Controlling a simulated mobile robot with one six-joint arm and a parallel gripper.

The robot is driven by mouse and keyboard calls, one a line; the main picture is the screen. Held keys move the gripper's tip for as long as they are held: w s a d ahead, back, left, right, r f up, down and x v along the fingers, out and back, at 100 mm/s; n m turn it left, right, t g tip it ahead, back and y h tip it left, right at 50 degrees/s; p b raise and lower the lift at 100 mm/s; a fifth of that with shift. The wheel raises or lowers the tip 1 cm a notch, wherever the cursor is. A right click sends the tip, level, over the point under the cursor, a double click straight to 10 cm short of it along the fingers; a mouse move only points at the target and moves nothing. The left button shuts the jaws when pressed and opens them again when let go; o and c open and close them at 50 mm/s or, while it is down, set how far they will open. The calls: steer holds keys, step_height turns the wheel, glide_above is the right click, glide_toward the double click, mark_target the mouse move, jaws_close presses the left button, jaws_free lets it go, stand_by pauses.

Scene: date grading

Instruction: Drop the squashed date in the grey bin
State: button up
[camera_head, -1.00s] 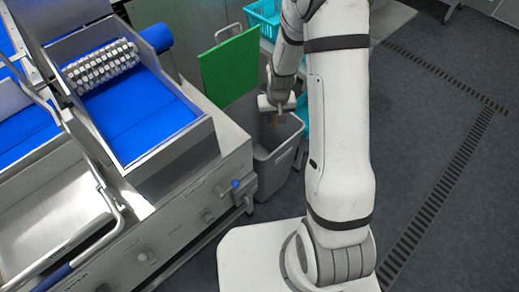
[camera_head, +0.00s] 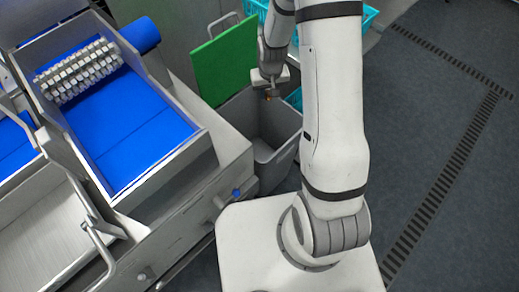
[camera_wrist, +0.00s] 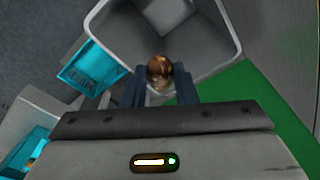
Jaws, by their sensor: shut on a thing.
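My gripper (camera_head: 268,95) is shut on the squashed date (camera_wrist: 159,72), a brown, glossy piece between the two fingertips in the wrist view. In the head view the date is only a small orange-brown spot (camera_head: 268,98) under the fingers. The grey bin (camera_head: 262,150) stands open beside the machine, its inside visible and looking empty. My gripper is over the far part of the bin, near the green board. In the wrist view the bin (camera_wrist: 215,60) opens beyond the date, which overlaps the bin's near edge in the picture.
A green board (camera_head: 225,62) stands upright behind the bin. Turquoise crates (camera_head: 345,20) are at the back, also seen in the wrist view (camera_wrist: 92,68). A steel machine with a blue belt (camera_head: 130,115) and a white roller stands to the left. Open floor lies to the right.

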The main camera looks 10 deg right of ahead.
steer(key=w+f+b, duration=0.3)
steer(key=f+b, duration=0.7)
steer(key=b, duration=0.1)
steer(key=w+f+b, duration=0.3)
steer(key=f+b, duration=0.7)
steer(key=f, duration=0.1)
steer(key=shift+w+n+b, duration=0.25)
steer(key=shift+n+b, duration=0.05)
steer(key=shift+b, duration=0.05)
steer(key=o, duration=0.8)
steer(key=shift+s+r+p, duration=0.25)
steer(key=shift+r+p, duration=0.15)
steer(key=shift+r, duration=1.55)
steer(key=shift+s+r+p, duration=0.2)
steer(key=shift+r+p, duration=0.2)
steer(key=shift+r, duration=1.55)
steer(key=shift+d, duration=0.1)
